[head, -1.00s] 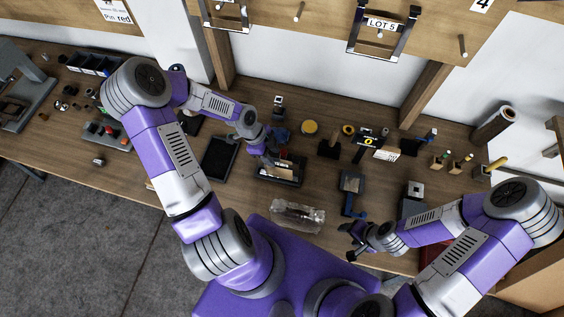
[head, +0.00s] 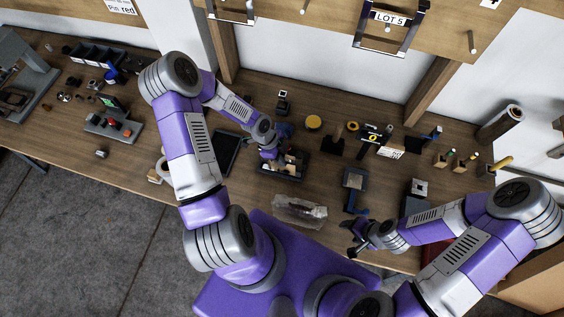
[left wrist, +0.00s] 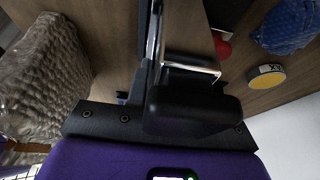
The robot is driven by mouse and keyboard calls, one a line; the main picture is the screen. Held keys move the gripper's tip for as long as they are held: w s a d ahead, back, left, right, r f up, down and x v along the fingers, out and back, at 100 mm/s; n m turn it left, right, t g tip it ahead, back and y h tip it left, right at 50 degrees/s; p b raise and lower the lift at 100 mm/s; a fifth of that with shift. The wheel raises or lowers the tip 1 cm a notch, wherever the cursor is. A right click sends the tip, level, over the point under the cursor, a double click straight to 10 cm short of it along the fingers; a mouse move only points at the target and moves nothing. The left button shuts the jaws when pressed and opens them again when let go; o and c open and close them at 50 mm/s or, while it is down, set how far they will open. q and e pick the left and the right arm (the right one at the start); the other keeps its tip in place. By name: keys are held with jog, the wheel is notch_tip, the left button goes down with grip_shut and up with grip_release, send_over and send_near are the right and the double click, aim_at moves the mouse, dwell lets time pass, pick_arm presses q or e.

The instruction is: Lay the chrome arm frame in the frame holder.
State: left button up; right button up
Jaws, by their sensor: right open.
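Chrome frames hang on the back board; the clearest is a chrome frame (head: 391,27) around the LOT 5 label. A black tray-like fixture (head: 296,174) on the bench may be the frame holder; I cannot tell for sure. My left gripper (head: 272,154) is at this fixture's upper left edge, and its fingers are small and partly hidden. In the left wrist view a bright chrome edge (left wrist: 192,68) shows beside a dark rounded block; whether it is gripped is unclear. My right gripper (head: 354,241) is open and empty near the bench's front edge.
A clear plastic-wrapped item (head: 300,211) lies in front of the fixture, and a dark flat tray (head: 226,152) lies left of it. A yellow disc (head: 313,122) sits behind it. Small tools and blocks stand to the right. Free bench is narrow around the left gripper.

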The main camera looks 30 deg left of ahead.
pick_arm(q)
grip_shut()
jog(key=shift+r, duration=0.1)
notch_tip(320, 180, up, 9)
jog(key=shift+f+p, duration=0.1)
jog(key=shift+p, duration=0.5)
pick_arm(e)
jog(key=shift+r, duration=0.55)
pick_arm(q)
jog(key=shift+r, duration=0.35)
pick_arm(e)
jog(key=shift+r, duration=0.15)
pick_arm(q)
jog(key=shift+d+f+p, duration=0.1)
jog(key=shift+d+p, duration=0.05)
jog(key=shift+p, duration=0.3)
pick_arm(e)
jog(key=shift+a+r, duration=0.1)
jog(key=shift+r, duration=0.25)
pick_arm(q)
jog(key=shift+a+f+y, duration=0.2)
jog(key=shift+f+y, duration=0.1)
jog(key=shift+f, duration=0.1)
pick_arm(e)
jog(key=shift+s+a+r, duration=0.1)
jog(key=shift+r, duration=0.05)
